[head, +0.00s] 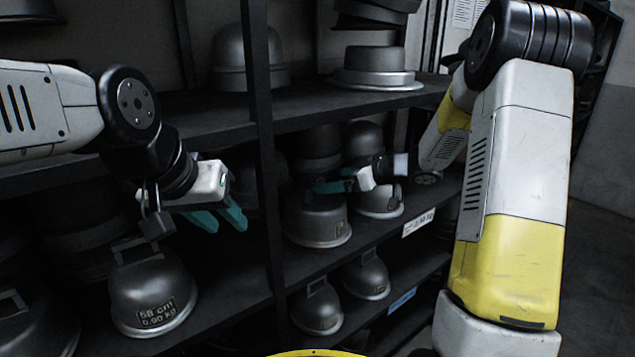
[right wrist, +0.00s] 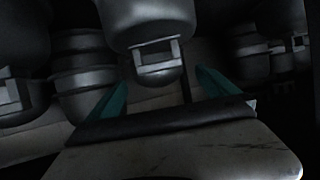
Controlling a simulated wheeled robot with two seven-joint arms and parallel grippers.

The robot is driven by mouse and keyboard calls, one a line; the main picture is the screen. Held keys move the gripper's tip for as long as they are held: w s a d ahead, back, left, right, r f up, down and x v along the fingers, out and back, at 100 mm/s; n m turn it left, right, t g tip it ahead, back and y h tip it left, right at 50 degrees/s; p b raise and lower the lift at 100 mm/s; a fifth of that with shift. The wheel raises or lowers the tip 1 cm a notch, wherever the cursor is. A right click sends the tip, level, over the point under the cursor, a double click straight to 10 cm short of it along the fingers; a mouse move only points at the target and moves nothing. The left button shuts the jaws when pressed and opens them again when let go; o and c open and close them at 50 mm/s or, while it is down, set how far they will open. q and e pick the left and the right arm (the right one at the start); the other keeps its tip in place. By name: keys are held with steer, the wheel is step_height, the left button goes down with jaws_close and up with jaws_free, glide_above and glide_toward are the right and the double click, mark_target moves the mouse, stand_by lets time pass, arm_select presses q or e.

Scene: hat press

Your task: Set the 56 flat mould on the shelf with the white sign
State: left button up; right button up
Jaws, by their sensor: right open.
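A grey mould (head: 318,222) stands upright on the shelf with the white sign (head: 418,222). Its label is too small to read, so I cannot confirm it is the 56 flat mould. My right gripper (head: 328,187) is open just above and beside this mould. In the right wrist view a mould with a square handle (right wrist: 157,57) shows ahead, between the open teal fingers (right wrist: 163,80); they do not grip it. My left gripper (head: 222,215) has its teal fingers apart and empty, above and right of a mould labelled 58 cm (head: 152,290).
Another mould (head: 380,200) stands on the same shelf, close to the right gripper. Moulds (head: 318,308) stand on the shelf below, which has a blue sign (head: 402,300). A black upright post (head: 268,170) separates the two grippers. Wide moulds (head: 376,68) sit on the upper shelf.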

steer(key=shift+v, duration=1.05)
steer(key=w+d+r+m+t+h, duration=0.25)
steer(key=d+r+t+h, duration=0.3)
steer(key=r, duration=0.45)
steer(key=s+d+r+m+h, duration=0.4)
steer(key=s+d+m, duration=0.1)
steer(key=s+d, duration=0.1)
steer(key=s+a+f+m+g, duration=0.1)
steer(key=s+f+g, duration=0.1)
steer(key=s, duration=0.7)
steer(key=s+a+f+m+g, duration=0.1)
steer(key=s+a+f+g, duration=0.1)
steer(key=s, duration=0.7)
steer(key=s+a+f+m+g, duration=0.1)
steer(key=s+a+g, duration=0.1)
steer(key=s, duration=0.7)
steer(key=shift+s+f, duration=0.25)
steer(key=shift+f, duration=0.15)
steer(key=shift+m+g, duration=0.25)
